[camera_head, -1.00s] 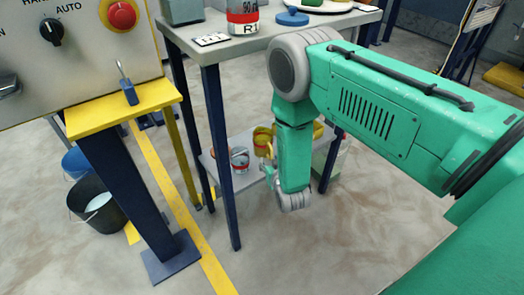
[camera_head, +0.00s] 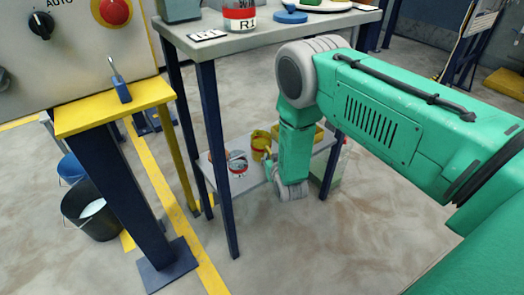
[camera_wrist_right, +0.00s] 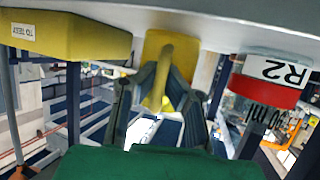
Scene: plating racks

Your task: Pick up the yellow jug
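The yellow jug (camera_head: 259,142) stands on the lower shelf of the grey table in the head view. It also shows in the right wrist view (camera_wrist_right: 182,48), which looks upside down, with its handle towards my right gripper. My right gripper (camera_wrist_right: 163,76) has its dark fingers apart, one on each side of the handle. I cannot tell whether either finger touches it. In the head view this gripper (camera_head: 268,158) is small and partly hidden by my green forearm. My left gripper is not in view.
On the lower shelf (camera_head: 252,181), a red and white can marked R2 (camera_head: 238,167) stands left of the jug and a yellow bin (camera_wrist_right: 70,35) stands on its other side. The tabletop (camera_head: 270,35) is above them, and a navy leg (camera_head: 217,165) is in front.

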